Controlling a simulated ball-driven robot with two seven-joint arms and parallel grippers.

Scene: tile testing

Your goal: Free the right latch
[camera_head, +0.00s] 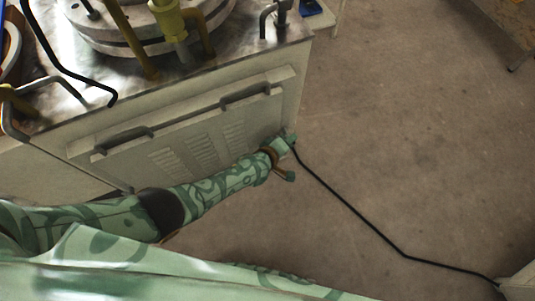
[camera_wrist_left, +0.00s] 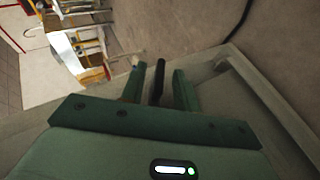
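My left gripper (camera_head: 287,159) is at the lower right corner of the machine's vented front panel (camera_head: 190,128). In the left wrist view its two green fingers (camera_wrist_left: 159,88) are apart. A thin dark upright piece (camera_wrist_left: 158,78), which may be the right latch, stands between them with a gap on either side. I cannot tell whether either finger touches it. In the head view the gripper hides this spot, and no latch shows clearly there. My right gripper is not in view.
The panel carries two dark handles, a left one (camera_head: 123,140) and a right one (camera_head: 246,95). Round metal flanges and yellow clamps stand on the machine's top. A black cable (camera_head: 350,206) runs over the concrete floor (camera_head: 410,130), which is otherwise largely clear on the right.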

